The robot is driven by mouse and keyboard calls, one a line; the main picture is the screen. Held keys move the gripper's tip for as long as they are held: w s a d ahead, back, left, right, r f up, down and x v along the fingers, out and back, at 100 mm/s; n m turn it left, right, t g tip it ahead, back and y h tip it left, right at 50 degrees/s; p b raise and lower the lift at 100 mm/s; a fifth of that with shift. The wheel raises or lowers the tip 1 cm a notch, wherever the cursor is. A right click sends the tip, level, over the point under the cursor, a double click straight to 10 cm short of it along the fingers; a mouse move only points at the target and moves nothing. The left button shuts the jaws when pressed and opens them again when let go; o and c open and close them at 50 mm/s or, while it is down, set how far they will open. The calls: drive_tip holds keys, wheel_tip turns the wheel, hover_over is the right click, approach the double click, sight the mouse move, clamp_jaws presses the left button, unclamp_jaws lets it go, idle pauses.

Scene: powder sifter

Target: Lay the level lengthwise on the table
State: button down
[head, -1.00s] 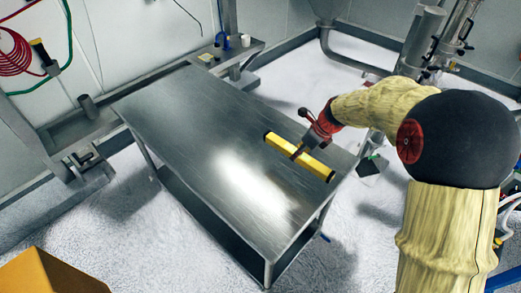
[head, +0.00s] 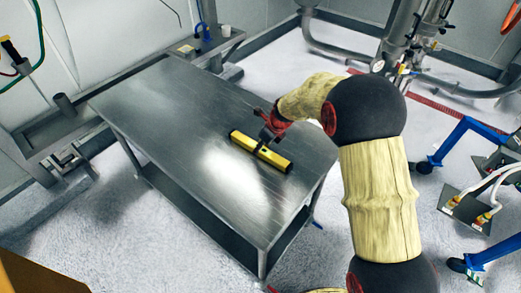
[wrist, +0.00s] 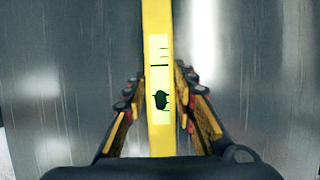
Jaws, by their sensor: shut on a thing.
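The yellow level (head: 280,164) is over the right half of the metal table (head: 190,110) in the head view, its length roughly parallel to the table's long edges. My gripper (head: 262,146) is shut on it near its middle. In the wrist view the level (wrist: 158,25) runs upright through the picture between the two fingers of my gripper (wrist: 158,90), with a pale vial window on its face. I cannot tell whether the level touches the tabletop or hangs just above it. The fingers hide part of its middle in the head view.
The rest of the tabletop is bare. A bench (head: 215,40) with a blue-handled item runs behind the table. A brown box (head: 35,275) is at the lower left. Blue-legged equipment (head: 460,145) stands on the floor at the right.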

drive_tip(key=shift+f, duration=0.15)
drive_tip(key=c, duration=1.5)
unclamp_jaws()
drive_tip(key=shift+o, duration=0.2)
